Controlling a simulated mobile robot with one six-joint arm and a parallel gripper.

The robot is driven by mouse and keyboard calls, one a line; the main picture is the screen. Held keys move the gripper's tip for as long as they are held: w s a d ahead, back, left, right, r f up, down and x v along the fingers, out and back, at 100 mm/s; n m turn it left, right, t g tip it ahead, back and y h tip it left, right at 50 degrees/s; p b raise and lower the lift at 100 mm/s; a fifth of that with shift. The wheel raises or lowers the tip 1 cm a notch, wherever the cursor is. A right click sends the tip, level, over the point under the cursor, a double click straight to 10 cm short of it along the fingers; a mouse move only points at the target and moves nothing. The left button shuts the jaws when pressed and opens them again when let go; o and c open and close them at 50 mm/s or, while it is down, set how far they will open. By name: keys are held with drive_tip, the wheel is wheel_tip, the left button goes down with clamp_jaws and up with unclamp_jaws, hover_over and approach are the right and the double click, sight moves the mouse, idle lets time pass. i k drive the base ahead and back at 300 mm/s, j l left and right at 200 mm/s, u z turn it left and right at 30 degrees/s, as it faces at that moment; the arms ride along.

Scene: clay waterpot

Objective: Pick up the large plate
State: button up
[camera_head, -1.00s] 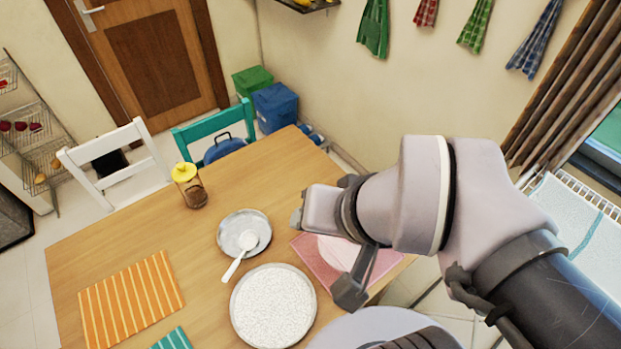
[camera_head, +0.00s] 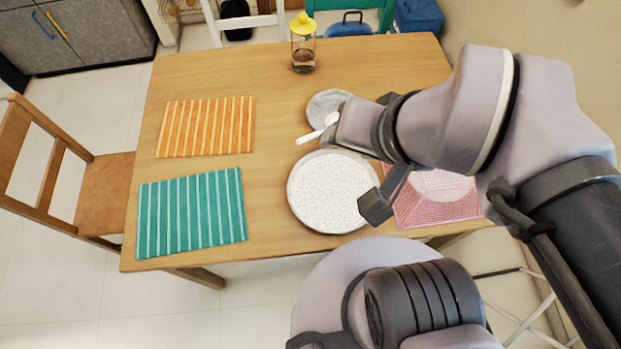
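The large plate (camera_head: 328,192) is round, with a white speckled face and a grey rim. It lies flat on the wooden table near the front edge. My gripper (camera_head: 355,170) hangs over the table at the plate's right side. Its near dark finger shows beside the plate's right rim; the other finger is mostly hidden by my wrist. The fingers look spread, with nothing seen between them. I cannot tell whether the near finger touches the plate.
A small grey plate (camera_head: 322,102) with a white spoon (camera_head: 312,133) lies behind the large plate. A pink mat (camera_head: 440,213) is at right, partly hidden by my arm. Orange (camera_head: 207,127) and teal (camera_head: 192,212) striped mats lie left. A yellow-lidded jar (camera_head: 303,50) stands at the back.

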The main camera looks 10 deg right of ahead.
sight(323, 188)
drive_tip(key=j+z, duration=0.2)
drive_tip(key=j, duration=0.3)
drive_tip(key=j+z, duration=0.2)
drive_tip(key=j, duration=0.3)
drive_tip(key=k+j+z, duration=0.2)
drive_tip(key=j, duration=0.3)
drive_tip(key=j+z, duration=0.2)
drive_tip(key=j, duration=0.25)
drive_tip(key=k, duration=0.05)
